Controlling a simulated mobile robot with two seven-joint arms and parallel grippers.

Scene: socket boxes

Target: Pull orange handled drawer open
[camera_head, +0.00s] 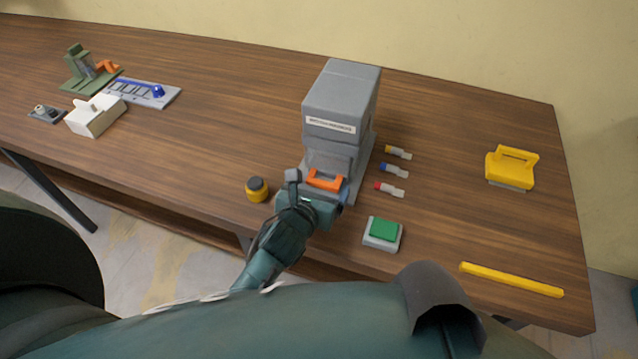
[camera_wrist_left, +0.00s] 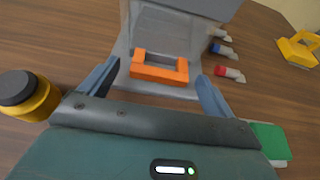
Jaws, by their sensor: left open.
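The orange handle (camera_head: 326,180) is a U-shaped bar on the front of the low grey drawer at the foot of a grey machine (camera_head: 340,100). In the left wrist view the orange handle (camera_wrist_left: 159,68) lies ahead, between the two fingers. My left gripper (camera_head: 318,190) is at the front of the machine, beside the handle. In the left wrist view my left gripper (camera_wrist_left: 155,88) is open, its fingers apart on either side of the handle with nothing between them touching it. How far the drawer stands out cannot be told. My right gripper is not in view.
A yellow-black jar (camera_head: 257,190) stands left of my gripper. A green button box (camera_head: 382,234) is to the right, with several small coloured connectors (camera_head: 392,170) behind it. A yellow handled block (camera_head: 511,168) and yellow bar (camera_head: 511,280) lie farther right. The table between them is clear.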

